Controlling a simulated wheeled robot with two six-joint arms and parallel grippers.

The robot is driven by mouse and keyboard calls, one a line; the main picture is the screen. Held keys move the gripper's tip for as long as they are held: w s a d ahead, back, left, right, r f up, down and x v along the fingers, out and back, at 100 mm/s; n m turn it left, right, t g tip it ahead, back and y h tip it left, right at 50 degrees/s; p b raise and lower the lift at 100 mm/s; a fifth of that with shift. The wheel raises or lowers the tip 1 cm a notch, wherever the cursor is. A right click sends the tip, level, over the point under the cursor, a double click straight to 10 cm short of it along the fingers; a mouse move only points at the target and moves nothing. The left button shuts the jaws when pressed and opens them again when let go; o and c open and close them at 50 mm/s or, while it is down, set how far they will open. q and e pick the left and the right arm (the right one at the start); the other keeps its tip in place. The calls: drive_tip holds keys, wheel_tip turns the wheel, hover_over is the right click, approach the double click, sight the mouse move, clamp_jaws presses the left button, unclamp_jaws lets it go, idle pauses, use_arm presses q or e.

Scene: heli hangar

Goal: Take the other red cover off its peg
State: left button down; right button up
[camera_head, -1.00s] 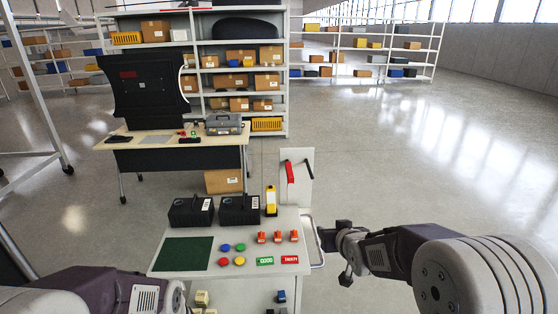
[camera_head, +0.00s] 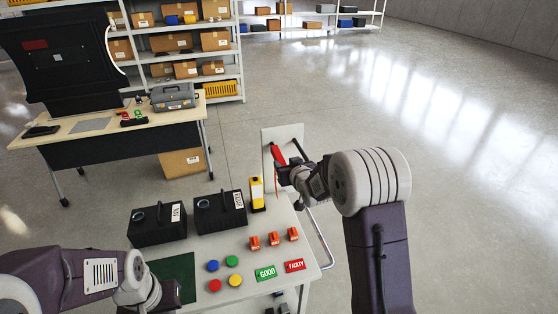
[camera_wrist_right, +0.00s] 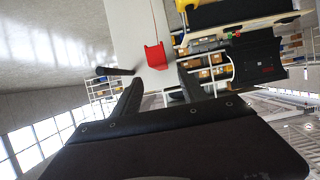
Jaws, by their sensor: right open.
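A red cover (camera_head: 278,156) hangs on the white upright board (camera_head: 268,140) at the back of the cart. In the right wrist view the red cover (camera_wrist_right: 156,55) lies ahead, roughly between the finger directions. A bare black peg (camera_wrist_right: 115,71) sticks out beside it in that view, and the black peg (camera_head: 299,147) also shows in the head view. My right gripper (camera_head: 284,174) is open and empty in front of the board, close to the cover. Its fingers partly hide the cover's lower end. Contact cannot be told. My left arm shows at lower left, its fingers out of sight.
The grey cart top (camera_head: 240,250) bears two black boxes (camera_head: 220,211), a yellow device (camera_head: 257,194), orange parts (camera_head: 274,239), coloured buttons (camera_head: 232,261) and GOOD and FAULTY labels. A side rail (camera_head: 320,238) runs along the right. Floor to the right is clear.

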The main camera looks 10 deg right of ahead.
sight(281, 158)
drive_tip(key=x, duration=0.4)
drive_tip(key=shift+s+a, duration=0.1)
drive_tip(key=shift+a, duration=0.15)
drive_tip(key=shift+p+x, duration=1.2)
drive_tip(key=shift+x, duration=1.05)
drive_tip(key=shift+w+d+f, duration=0.1)
drive_tip(key=shift+w+f, duration=0.05)
drive_tip(key=shift+w, duration=0.05)
drive_tip(key=shift+s, duration=0.2)
clamp_jaws()
use_arm(q)
drive_tip(key=r, duration=0.2)
drive_tip(key=shift+w+a+r, duration=0.1)
drive_tip(key=shift+w+r, duration=0.2)
use_arm(e)
drive_tip(key=shift+w, duration=0.1)
